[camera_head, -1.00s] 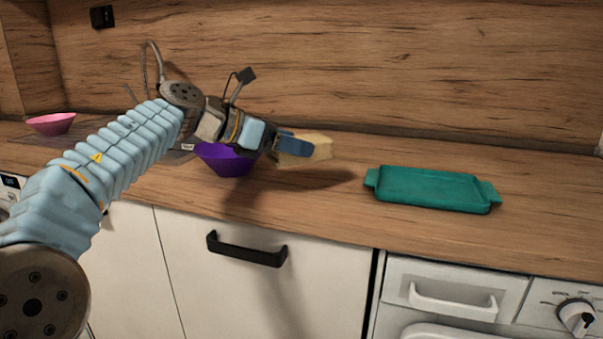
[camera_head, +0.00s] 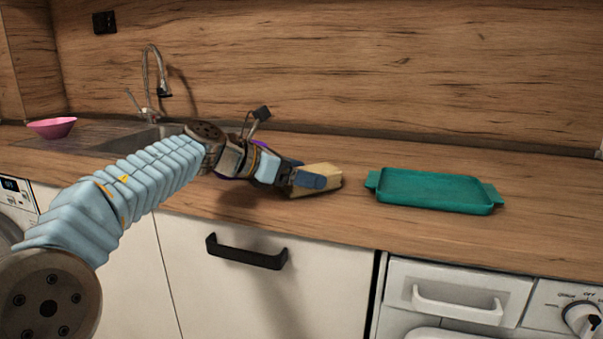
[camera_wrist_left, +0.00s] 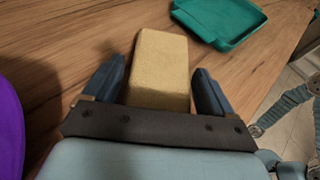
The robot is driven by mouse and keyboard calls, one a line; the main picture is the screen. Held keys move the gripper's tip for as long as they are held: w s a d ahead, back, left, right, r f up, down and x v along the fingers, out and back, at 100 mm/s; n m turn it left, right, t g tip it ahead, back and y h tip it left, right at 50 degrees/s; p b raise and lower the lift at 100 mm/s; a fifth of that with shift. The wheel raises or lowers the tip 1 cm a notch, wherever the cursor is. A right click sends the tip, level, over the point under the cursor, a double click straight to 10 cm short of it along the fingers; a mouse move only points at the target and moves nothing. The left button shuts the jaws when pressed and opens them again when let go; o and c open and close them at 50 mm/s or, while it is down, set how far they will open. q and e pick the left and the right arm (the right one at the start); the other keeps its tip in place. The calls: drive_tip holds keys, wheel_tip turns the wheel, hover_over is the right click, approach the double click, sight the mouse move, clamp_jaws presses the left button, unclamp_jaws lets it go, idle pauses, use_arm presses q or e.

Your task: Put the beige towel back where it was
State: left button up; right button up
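The beige towel (camera_head: 322,172) is a small block-like bundle at the middle of the wooden counter, on its surface or just above it; I cannot tell which. My left gripper (camera_head: 312,181) has a blue finger along each side of it. My right gripper is not in view.
A purple bowl (camera_wrist_left: 10,125) stands close to my left gripper, mostly hidden behind my arm in the head view. A sink with a tap (camera_head: 152,85) and a pink bowl (camera_head: 52,127) are at the left. The counter right of the tray is clear.

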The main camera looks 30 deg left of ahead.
use_arm(q)
drive_tip(key=shift+o, duration=0.8)
drive_tip(key=shift+s+a+r, duration=0.1)
drive_tip(key=shift+r, duration=0.1)
drive_tip(key=v, duration=1.1)
drive_tip(key=shift+s+a, duration=0.1)
drive_tip(key=shift+s, duration=0.2)
